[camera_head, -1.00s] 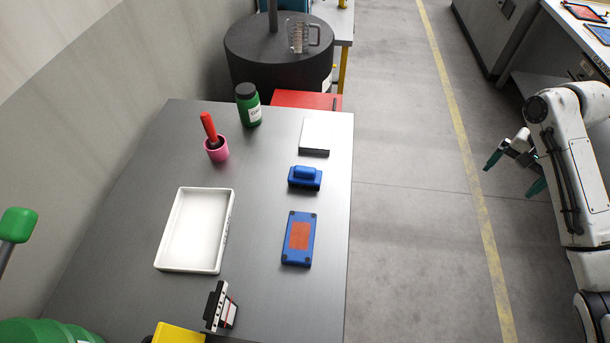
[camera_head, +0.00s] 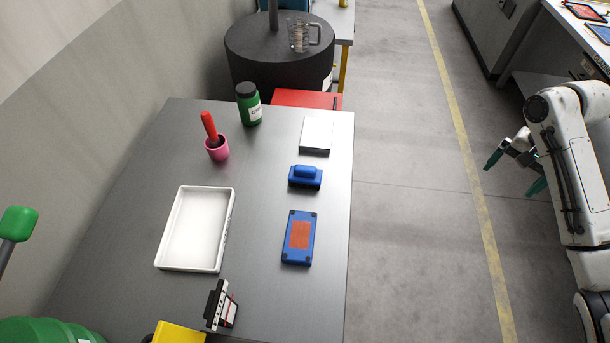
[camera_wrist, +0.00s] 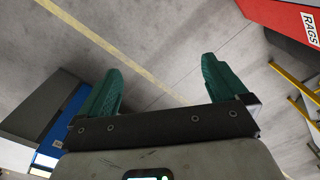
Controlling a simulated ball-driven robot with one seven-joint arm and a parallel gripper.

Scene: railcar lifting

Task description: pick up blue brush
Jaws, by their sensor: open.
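The blue brush (camera_head: 305,177) lies on the grey metal table (camera_head: 262,220) near its right edge in the head view, with its rounded handle on top. My gripper (camera_head: 515,171) is to the right of the table, over the floor and well apart from the brush. Its two green fingers are spread and empty. In the wrist view my gripper (camera_wrist: 162,85) is open with only floor between the fingers; the brush is not in that view.
A white block (camera_head: 316,135) lies behind the brush and a blue-orange box (camera_head: 299,238) in front. A white tray (camera_head: 196,228), a pink cup (camera_head: 217,150) with a red-handled tool and a green bottle (camera_head: 249,104) stand left. A red rags bin (camera_wrist: 290,18) shows in the wrist view.

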